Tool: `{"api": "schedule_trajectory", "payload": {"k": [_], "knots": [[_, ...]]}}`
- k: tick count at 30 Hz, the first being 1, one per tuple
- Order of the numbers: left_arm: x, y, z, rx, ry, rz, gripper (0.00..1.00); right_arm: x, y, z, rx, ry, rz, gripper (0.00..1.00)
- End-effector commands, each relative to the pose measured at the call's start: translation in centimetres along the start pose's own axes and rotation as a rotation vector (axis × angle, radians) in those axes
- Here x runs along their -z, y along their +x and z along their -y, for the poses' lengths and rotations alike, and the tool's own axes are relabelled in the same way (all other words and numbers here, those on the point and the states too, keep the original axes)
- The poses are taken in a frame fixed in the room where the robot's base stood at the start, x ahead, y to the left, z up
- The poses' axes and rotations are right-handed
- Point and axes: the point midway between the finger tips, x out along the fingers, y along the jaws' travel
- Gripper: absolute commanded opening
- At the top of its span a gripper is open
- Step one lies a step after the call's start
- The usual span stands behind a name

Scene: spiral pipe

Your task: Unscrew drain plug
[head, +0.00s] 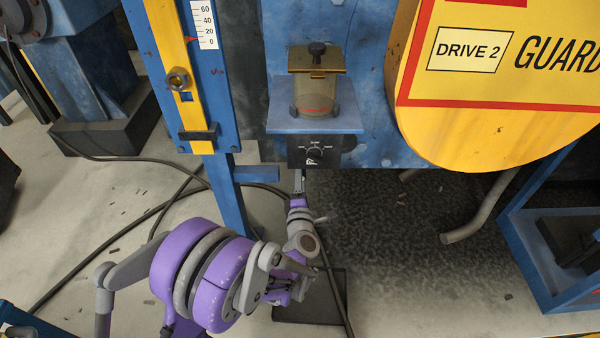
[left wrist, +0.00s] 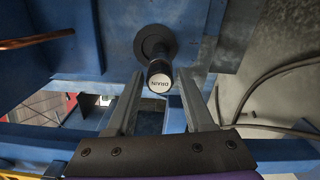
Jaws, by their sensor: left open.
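The drain plug (left wrist: 160,75) is a dark round knob with a white end face marked DRAIN, in the left wrist view. It projects from a dark round collar (left wrist: 154,42) on the blue housing. My left gripper (left wrist: 160,76) is open, one finger on each side of the plug's end. I cannot tell whether either finger touches it. In the head view my left gripper (head: 298,182) points up beneath a dark labelled block (head: 312,153); the plug is hidden there. My right gripper is in neither view.
A tan-capped cup (head: 317,95) sits on a blue shelf above the block. A yellow DRIVE 2 guard (head: 470,135) stands right. A bent grey pipe (head: 478,210) hangs below it. Cables (head: 165,205) cross the floor. A dark tray (head: 310,300) lies under my arm.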

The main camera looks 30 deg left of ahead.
Motion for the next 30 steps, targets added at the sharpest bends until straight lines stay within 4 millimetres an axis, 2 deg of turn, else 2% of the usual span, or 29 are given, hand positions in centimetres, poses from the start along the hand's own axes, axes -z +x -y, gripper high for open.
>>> {"api": "schedule_trajectory", "payload": {"k": [30], "knots": [[0.04,0.01,0.02,0.0,1.585,0.0,0.53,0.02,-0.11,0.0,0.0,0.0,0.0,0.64]]}}
